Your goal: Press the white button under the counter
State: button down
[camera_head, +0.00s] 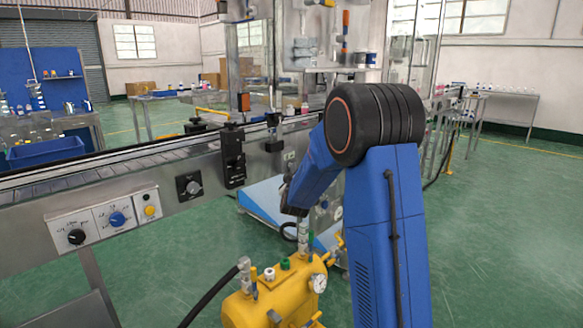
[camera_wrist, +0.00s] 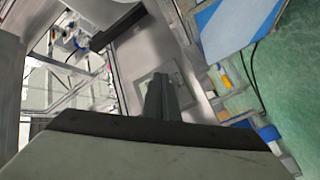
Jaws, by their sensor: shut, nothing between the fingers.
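My gripper (camera_wrist: 160,84) is shut and empty in the wrist view, its dark fingers pointing at a small grey plate (camera_wrist: 181,73) on a metal side face. The fingers cover part of the plate, and I cannot tell whether they touch it. I cannot make out a white button for certain in either view; one on that plate could be hidden behind the fingers. In the head view, my blue arm hangs in front of the counter (camera_head: 60,203) side, and the gripper end is mostly hidden behind it.
Left on the counter side are a panel with a black knob (camera_head: 76,237), blue knob (camera_head: 117,219) and yellow button (camera_head: 150,211), and a separate black dial (camera_head: 190,187). A yellow tank (camera_head: 262,305) with a gauge (camera_head: 319,283) stands in front. Green floor is free at right.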

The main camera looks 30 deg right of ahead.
jog(key=shift+s+d, duration=0.3)
jog(key=shift+s, duration=0.45)
jog(key=shift+s, duration=0.1)
jog(key=s, duration=0.1)
jog(key=s+d, duration=0.1)
jog(key=s, duration=0.2)
jog(key=shift+s+d, duration=0.25)
jog(key=shift+d, duration=0.1)
dwell(0.8)
